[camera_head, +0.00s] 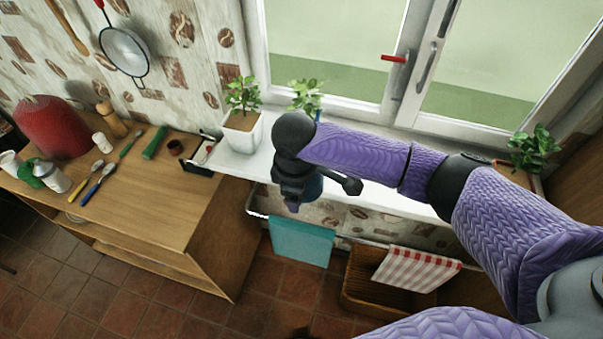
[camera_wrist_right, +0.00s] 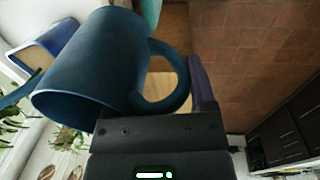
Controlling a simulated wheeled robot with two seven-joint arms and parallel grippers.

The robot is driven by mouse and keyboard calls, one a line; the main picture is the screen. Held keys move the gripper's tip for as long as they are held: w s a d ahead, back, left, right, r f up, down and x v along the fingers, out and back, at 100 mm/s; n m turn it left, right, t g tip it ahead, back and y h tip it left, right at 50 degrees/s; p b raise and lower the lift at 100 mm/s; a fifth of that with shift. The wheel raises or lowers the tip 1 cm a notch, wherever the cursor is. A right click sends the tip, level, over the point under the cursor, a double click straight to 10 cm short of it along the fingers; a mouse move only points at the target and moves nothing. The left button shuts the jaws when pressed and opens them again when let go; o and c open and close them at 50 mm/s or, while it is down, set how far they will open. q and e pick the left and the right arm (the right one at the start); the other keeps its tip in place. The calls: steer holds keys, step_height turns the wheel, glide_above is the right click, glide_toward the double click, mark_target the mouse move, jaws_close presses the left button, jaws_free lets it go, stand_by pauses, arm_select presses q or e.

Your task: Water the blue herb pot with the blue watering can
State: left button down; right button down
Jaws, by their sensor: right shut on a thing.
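The blue watering can (camera_wrist_right: 95,65) fills the left half of the right wrist view, its loop handle towards the gripper. My right gripper (camera_wrist_right: 200,88) is shut on that handle. In the head view, my right gripper (camera_head: 292,200) hangs at the front edge of the windowsill; it hides most of the can, with only a sliver of blue (camera_head: 313,187) showing. The blue herb pot (camera_wrist_right: 57,38) shows beyond the can in the right wrist view, close to its spout. In the head view, a green herb (camera_head: 304,92) rises behind my right wrist; its pot is mostly hidden. My left gripper is out of view.
A white pot with a plant (camera_head: 242,130) stands on the windowsill (camera_head: 235,160) to the left. Another plant (camera_head: 535,150) stands at the far right. A wooden counter (camera_head: 150,205) holds a red object and utensils. A teal towel (camera_head: 300,242) hangs below the sill.

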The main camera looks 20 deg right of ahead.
steer(key=shift+s+n+p, duration=0.15)
steer(key=shift+n+p, duration=0.4)
steer(key=shift+n, duration=0.25)
step_height(320, 180, down, 4)
steer(key=b, duration=0.4)
steer(key=shift+s+a+r+g, duration=0.1)
steer(key=shift+r+g, duration=0.15)
steer(key=shift+g, duration=0.05)
steer(key=shift+f+y+b, duration=0.15)
steer(key=shift+y+b, duration=0.15)
steer(key=shift+b, duration=0.05)
steer(key=shift+g, duration=0.3)
